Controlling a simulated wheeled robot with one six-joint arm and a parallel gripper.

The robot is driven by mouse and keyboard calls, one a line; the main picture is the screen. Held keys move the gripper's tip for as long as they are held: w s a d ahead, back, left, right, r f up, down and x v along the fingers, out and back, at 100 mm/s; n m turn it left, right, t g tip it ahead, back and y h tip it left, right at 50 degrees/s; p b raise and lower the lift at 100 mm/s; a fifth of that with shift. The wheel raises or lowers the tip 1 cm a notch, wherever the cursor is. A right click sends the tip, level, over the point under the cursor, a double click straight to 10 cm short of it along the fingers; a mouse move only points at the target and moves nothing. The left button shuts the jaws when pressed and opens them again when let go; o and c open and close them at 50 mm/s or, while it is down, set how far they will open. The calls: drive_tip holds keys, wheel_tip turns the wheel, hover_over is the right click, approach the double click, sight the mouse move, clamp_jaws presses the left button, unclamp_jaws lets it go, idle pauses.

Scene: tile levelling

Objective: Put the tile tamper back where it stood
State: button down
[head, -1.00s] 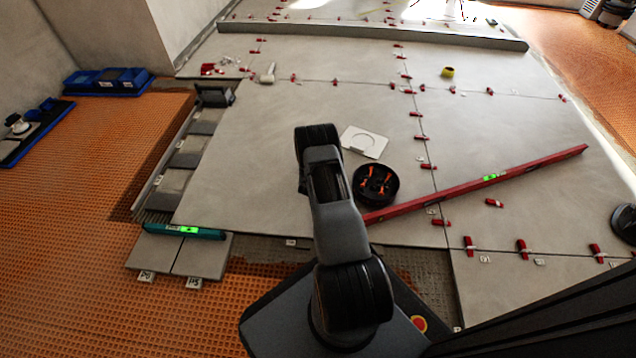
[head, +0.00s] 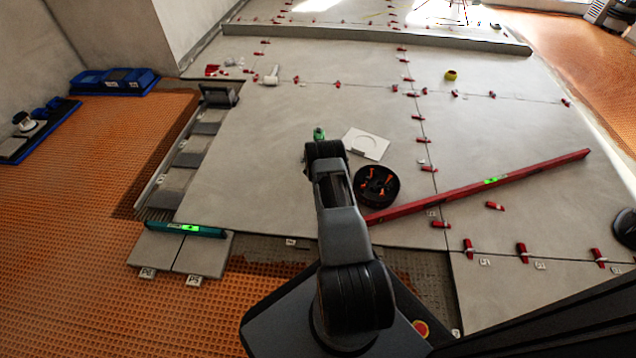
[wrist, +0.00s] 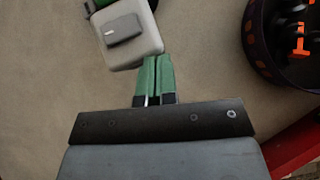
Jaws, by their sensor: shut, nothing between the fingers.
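In the wrist view, the tile tamper (wrist: 128,40), an off-white block with a grey pad and a dark green part cut by the top edge, is on the big grey tile. My gripper (wrist: 157,62) has green fingers shut together with nothing between them, just in front of the tamper's near edge; I cannot tell whether they touch. In the head view my arm hides the gripper and most of the tamper; a small green part (head: 319,132), seemingly the tamper's, shows past the wrist.
A black bucket with orange items (head: 376,186) stands close right of my arm. A red level (head: 480,186) lies across the tiles. A teal level (head: 185,229) rests on small tiles at left. Red clips line the joints. Bare tile lies left of my arm.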

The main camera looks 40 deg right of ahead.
drive_tip(key=s+a+f+p+v, duration=0.1)
drive_tip(key=f+p+v, duration=0.1)
drive_tip(key=p+v, duration=0.5)
drive_tip(key=shift+a+v, duration=0.25)
drive_tip(key=shift+v, duration=2.95)
wheel_tip(320, 180, up, 21)
drive_tip(key=w+m+h+p, duration=0.25)
drive_tip(key=m+p, duration=0.25)
drive_tip(key=p, duration=0.3)
drive_tip(key=s+a+r+m+g+p, duration=0.15)
drive_tip(key=r+m+p, duration=0.3)
drive_tip(key=r, duration=0.85)
drive_tip(key=s+a+r+m+g+p, duration=0.1)
drive_tip(key=s+a+r+m+p, duration=0.3)
drive_tip(key=r, duration=0.9)
drive_tip(key=s+a+r+m+y+p, duration=0.3)
drive_tip(key=s+a+r+p, duration=0.3)
drive_tip(key=r, duration=0.4)
drive_tip(key=s+a+r+m+y+p, duration=0.3)
drive_tip(key=s+a+r+m+p, duration=0.2)
drive_tip(key=a+r, duration=0.3)
drive_tip(key=s+a+r+m+y+p, duration=0.3)
drive_tip(key=s+a+r+p, duration=0.4)
drive_tip(key=r, duration=0.5)
drive_tip(key=shift+s+a+r+m+y+p, duration=0.3)
drive_tip(key=shift+s+r+m+y+p, duration=0.1)
drive_tip(key=shift+s+m+p, duration=0.15)
drive_tip(key=shift+t, duration=0.25)
